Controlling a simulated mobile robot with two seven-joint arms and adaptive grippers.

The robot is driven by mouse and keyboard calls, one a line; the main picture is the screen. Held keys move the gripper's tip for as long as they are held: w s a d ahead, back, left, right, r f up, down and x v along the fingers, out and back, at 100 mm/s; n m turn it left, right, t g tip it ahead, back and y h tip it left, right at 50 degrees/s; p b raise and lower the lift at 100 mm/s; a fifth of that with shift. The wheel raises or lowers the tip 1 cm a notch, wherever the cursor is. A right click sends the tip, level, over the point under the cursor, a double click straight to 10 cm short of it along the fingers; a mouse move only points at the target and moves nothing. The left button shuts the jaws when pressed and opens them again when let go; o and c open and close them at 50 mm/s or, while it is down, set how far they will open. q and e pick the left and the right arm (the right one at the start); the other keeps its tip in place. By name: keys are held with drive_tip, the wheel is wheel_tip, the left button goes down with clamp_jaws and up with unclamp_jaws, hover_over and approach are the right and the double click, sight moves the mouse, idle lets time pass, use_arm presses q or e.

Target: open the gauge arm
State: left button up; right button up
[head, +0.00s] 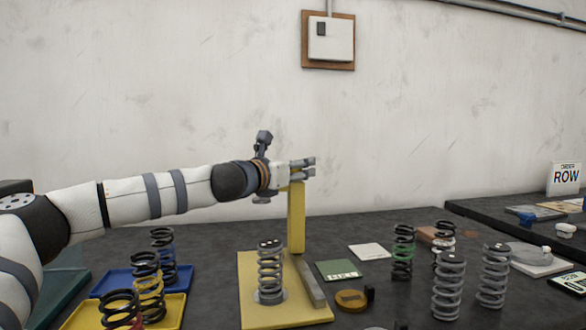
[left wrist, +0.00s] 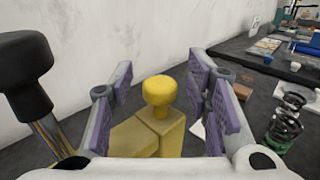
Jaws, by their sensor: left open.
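The yellow gauge has a flat base plate (head: 248,318) and an upright post (head: 297,220) at its back right. A grey coil spring (head: 270,272) stands on the plate, left of the post. In the left wrist view a round yellow knob (left wrist: 160,92) sits on the yellow gauge piece (left wrist: 160,135). My left gripper (head: 309,168) is at the top of the post, its jaws pointing right. In the left wrist view its two purple-padded fingers are apart, with the knob showing between them. My right gripper is out of view.
Blue (head: 105,282) and yellow (head: 172,312) trays with springs stand at the left. Several springs stand at the right, including a green-marked one (head: 403,252) and a grey one (head: 448,285). A green card (head: 338,270) and white card (head: 370,251) lie right of the post.

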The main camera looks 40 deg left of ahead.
use_arm(q)
drive_tip(key=s+d, duration=0.1)
drive_tip(key=s, duration=1.1)
drive_tip(key=shift+w, duration=0.1)
